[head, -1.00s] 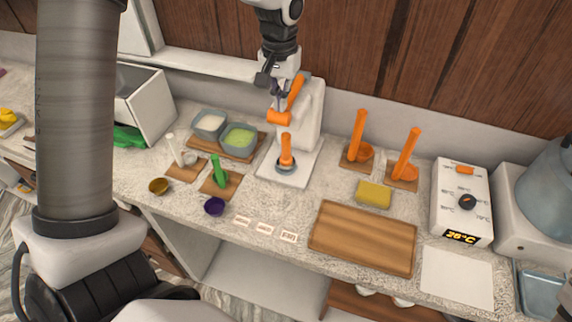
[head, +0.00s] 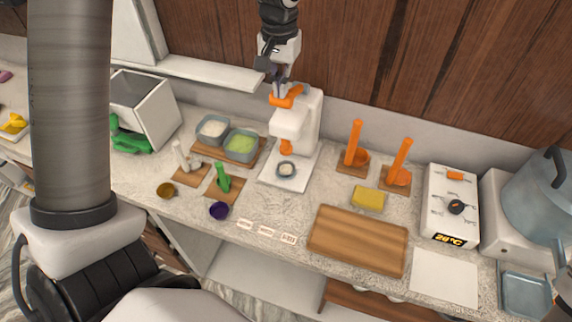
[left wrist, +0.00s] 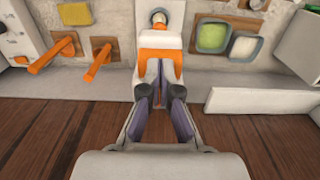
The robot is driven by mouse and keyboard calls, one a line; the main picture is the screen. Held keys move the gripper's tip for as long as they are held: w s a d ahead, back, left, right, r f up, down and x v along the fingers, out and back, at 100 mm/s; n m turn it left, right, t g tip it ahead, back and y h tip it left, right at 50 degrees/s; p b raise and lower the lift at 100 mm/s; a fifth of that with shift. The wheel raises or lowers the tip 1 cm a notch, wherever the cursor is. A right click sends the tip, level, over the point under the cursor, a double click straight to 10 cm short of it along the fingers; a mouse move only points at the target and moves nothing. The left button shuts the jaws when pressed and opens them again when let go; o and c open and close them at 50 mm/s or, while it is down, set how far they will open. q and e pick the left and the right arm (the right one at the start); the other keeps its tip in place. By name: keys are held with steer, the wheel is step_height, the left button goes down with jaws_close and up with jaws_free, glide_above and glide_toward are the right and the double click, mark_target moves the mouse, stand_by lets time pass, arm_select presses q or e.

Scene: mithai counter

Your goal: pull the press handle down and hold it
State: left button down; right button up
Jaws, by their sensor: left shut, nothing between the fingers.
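The white press (head: 312,118) stands at the back of the counter. Its orange handle (head: 289,99) is raised near the top. Its orange plunger (head: 286,147) hangs above a small ring (head: 286,168) on the white base plate. My left gripper (head: 281,87) is shut and empty, close over the handle; I cannot tell if it touches. In the left wrist view my left gripper (left wrist: 160,88) points at the orange handle (left wrist: 160,56), and its fingers hide part of the press.
Left of the press are green and white tubs on a wooden board (head: 262,157). In front are a yellow block (head: 369,198) and a wooden board (head: 345,262).

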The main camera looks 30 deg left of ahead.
arm_select(q)
steer(key=shift+r, duration=3.55)
